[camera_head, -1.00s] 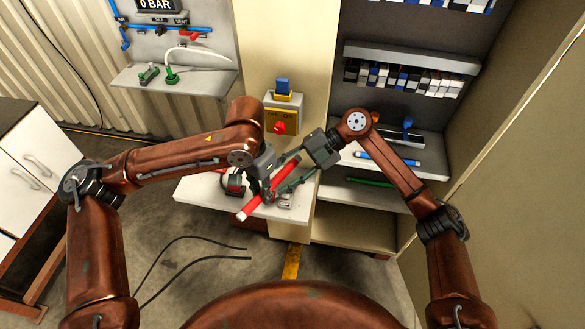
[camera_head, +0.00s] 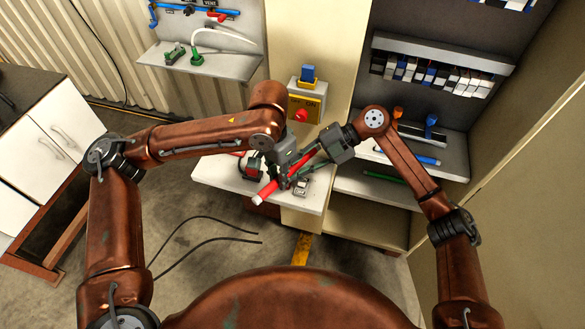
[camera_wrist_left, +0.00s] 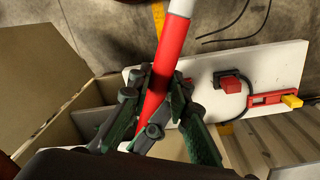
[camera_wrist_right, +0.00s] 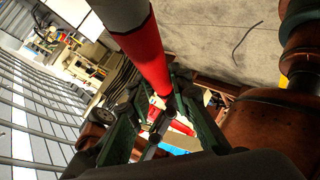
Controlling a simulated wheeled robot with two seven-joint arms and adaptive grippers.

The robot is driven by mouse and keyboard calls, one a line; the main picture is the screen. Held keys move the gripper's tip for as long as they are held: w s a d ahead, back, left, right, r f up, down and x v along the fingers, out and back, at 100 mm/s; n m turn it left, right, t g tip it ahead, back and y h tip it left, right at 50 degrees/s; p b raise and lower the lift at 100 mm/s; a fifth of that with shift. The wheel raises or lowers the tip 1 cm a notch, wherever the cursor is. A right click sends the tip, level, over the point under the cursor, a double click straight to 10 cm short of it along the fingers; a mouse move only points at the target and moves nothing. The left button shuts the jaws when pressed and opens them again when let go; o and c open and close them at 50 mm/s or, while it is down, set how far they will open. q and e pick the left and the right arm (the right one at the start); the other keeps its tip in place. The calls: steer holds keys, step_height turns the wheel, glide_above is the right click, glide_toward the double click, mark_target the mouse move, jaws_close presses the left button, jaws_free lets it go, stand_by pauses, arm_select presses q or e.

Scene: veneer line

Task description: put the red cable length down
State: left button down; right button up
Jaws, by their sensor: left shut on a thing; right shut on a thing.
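The red cable length (camera_head: 269,190) is a red rod with a white end, held tilted above the white bench top (camera_head: 225,176). My left gripper (camera_head: 283,180) is shut around its middle; the left wrist view shows the red length (camera_wrist_left: 173,52) between the fingers (camera_wrist_left: 155,105). My right gripper (camera_head: 298,174) reaches in from the right, close beside the left one. In the right wrist view the red length (camera_wrist_right: 146,58) runs into the right fingers (camera_wrist_right: 152,118), which are shut on it. The fingers hide part of the length.
A red and black device (camera_head: 250,168) and a small grey clamp-like piece (camera_head: 300,187) are on the bench top. Shelves at right hold a blue rod (camera_head: 420,158) and a green rod (camera_head: 383,176). Dark cables (camera_head: 205,219) lie on the floor.

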arm_select(q)
steer(key=c, duration=1.7)
jaws_free()
